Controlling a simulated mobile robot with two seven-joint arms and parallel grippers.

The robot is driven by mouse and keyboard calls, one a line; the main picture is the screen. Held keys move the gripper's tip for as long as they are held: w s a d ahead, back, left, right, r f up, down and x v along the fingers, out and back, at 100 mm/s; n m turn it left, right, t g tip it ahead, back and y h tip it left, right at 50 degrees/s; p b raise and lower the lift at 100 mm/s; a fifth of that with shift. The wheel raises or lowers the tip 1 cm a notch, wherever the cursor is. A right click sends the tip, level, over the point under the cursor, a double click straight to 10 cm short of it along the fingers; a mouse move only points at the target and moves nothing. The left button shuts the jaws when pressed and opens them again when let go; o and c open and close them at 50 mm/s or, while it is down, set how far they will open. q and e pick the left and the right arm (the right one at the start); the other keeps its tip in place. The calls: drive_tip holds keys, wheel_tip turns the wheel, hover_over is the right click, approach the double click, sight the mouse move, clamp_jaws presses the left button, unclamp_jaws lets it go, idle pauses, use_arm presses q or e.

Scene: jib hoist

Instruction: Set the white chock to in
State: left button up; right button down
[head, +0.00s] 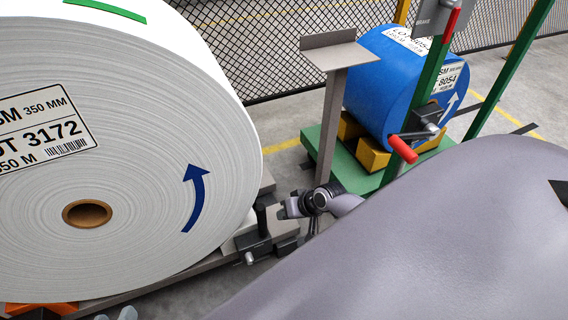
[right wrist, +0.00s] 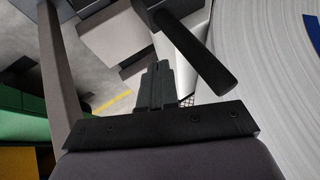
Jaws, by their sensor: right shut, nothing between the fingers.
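The large white roll (head: 130,170) fills the left of the head view. A pale wedge-like block, which seems to be the white chock (head: 229,247), sits at its lower right edge, partly hidden. An upright black lever (head: 260,216) rises from a dark housing (head: 254,247) beside it. My right gripper (head: 284,208) is shut and empty, just right of the lever. In the right wrist view the shut fingers (right wrist: 157,84) point towards the pale wedge (right wrist: 184,40), with the lever bar (right wrist: 200,52) to their right. A gap to the lever cannot be judged surely. My left gripper is not seen.
A blue roll (head: 390,85) rests on yellow chocks (head: 373,157) on a green base (head: 352,175). A red-handled lever (head: 402,149) and a grey post with a plate (head: 333,55) stand nearby. A mesh fence (head: 255,50) runs behind. My grey body blocks the lower right.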

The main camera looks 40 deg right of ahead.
use_arm(q)
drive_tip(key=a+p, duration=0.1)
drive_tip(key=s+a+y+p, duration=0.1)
drive_tip(key=p, duration=0.1)
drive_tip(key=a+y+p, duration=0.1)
drive_tip(key=p, duration=0.1)
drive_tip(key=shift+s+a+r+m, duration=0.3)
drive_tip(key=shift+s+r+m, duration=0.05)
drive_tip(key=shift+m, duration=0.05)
use_arm(e)
drive_tip(key=v, duration=1)
drive_tip(key=shift+s+d, duration=0.2)
drive_tip(key=shift+d, duration=0.25)
drive_tip(key=shift+a, duration=0.1)
